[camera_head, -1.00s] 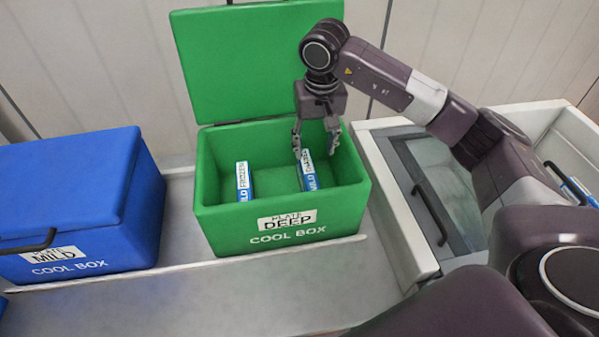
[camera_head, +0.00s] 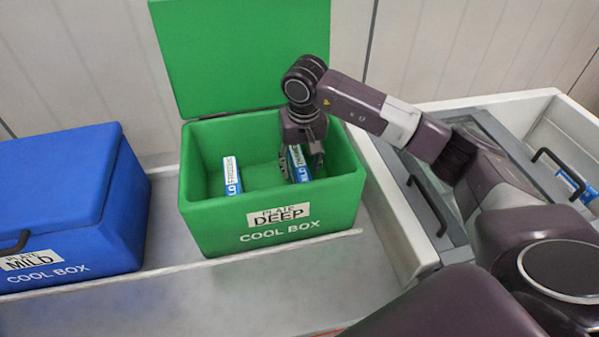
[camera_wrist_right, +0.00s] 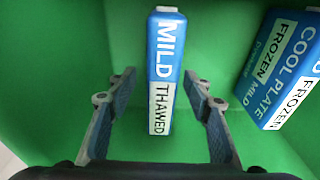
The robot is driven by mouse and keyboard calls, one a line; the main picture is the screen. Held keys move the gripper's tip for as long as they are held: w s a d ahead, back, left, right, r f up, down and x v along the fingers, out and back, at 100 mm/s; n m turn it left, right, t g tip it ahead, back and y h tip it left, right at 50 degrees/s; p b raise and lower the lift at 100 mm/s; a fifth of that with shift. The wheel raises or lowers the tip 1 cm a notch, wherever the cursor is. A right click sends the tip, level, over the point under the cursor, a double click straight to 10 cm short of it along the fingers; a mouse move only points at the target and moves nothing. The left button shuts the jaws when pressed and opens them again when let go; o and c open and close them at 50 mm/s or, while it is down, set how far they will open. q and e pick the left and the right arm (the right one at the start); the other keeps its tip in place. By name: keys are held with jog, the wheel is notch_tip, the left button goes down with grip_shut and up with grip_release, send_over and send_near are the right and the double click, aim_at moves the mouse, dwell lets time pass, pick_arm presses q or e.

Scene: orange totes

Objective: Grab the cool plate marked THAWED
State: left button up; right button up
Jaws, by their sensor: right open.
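The blue and white cool plate marked THAWED (camera_wrist_right: 163,65), also labelled MILD, stands on edge inside the green DEEP cool box (camera_head: 330,228). In the head view it shows (camera_head: 298,166) partly behind my right gripper (camera_head: 300,165). In the right wrist view my right gripper (camera_wrist_right: 159,80) is open, with one finger on each side of the plate and green gaps between. The gripper is down inside the box. A second plate marked FROZEN (camera_head: 231,178) stands at the box's left; it also shows at the right of the wrist view (camera_wrist_right: 283,68). My left gripper is out of view.
The green box's lid (camera_head: 240,60) stands open at the back. A closed blue MILD cool box (camera_head: 90,200) is on the left. A white bin (camera_head: 400,215) with grey lids and black handles stands on the right, with another blue plate (camera_head: 575,184) in it.

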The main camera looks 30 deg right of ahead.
jog(key=shift+w+f, duration=0.15)
jog(key=shift+f, duration=0.65)
jog(key=shift+w+f, duration=0.1)
jog(key=shift+f, duration=0.65)
jog(key=shift+c, duration=0.4)
jog(key=shift+r, duration=0.1)
grip_shut()
